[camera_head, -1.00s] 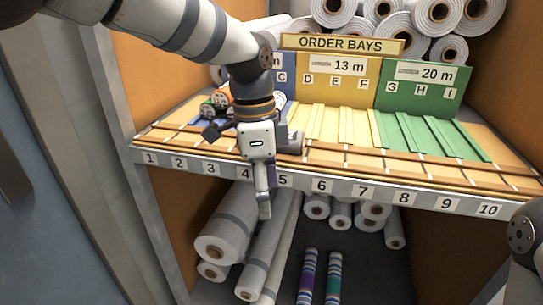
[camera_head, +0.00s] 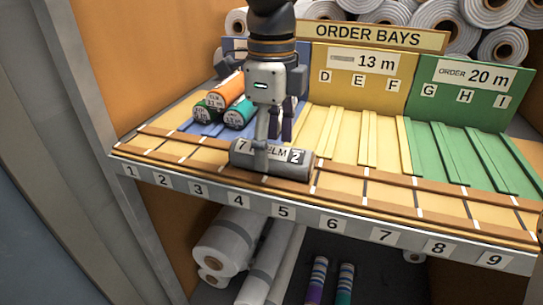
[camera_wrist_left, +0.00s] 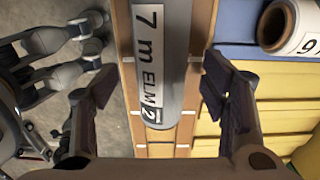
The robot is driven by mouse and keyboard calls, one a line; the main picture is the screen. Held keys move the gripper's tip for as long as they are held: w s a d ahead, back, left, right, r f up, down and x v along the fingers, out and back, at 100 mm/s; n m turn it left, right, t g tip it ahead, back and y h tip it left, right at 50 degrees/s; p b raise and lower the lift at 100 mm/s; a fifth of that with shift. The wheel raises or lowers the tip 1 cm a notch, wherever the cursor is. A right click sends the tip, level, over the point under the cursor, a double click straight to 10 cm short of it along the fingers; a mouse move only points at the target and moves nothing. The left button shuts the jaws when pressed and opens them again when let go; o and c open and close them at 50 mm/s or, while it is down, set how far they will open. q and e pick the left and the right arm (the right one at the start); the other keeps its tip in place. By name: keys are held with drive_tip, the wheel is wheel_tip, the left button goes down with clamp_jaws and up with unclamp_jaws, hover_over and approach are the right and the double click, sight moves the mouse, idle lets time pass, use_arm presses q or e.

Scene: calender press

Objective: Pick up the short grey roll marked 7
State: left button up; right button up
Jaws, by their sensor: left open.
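The short grey roll (camera_head: 298,168) lies lengthwise on the front rails of the shelf, above labels 4 and 5. Its pale label reads 7 m ELM 2. In the left wrist view the grey roll (camera_wrist_left: 172,60) runs down the middle between the fingers. My left gripper (camera_head: 272,140) is open and points down over the roll. One finger hangs in front of the roll and hides part of its label; the other is behind it. The left gripper in its wrist view (camera_wrist_left: 156,85) shows a gap on both sides. My right gripper is out of view.
Orange-ended and green-ended rolls (camera_head: 238,113) lie in the blue bay just behind and left of the gripper. The yellow bay (camera_head: 345,135) and green bay (camera_head: 460,155) are empty. Large white rolls (camera_head: 232,245) lie below the shelf.

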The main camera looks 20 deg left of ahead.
use_arm(q)
wheel_tip(320, 180, down, 2)
drive_tip(key=shift+f, duration=0.1)
drive_tip(key=c, duration=1.2)
drive_tip(key=shift+c, duration=0.4)
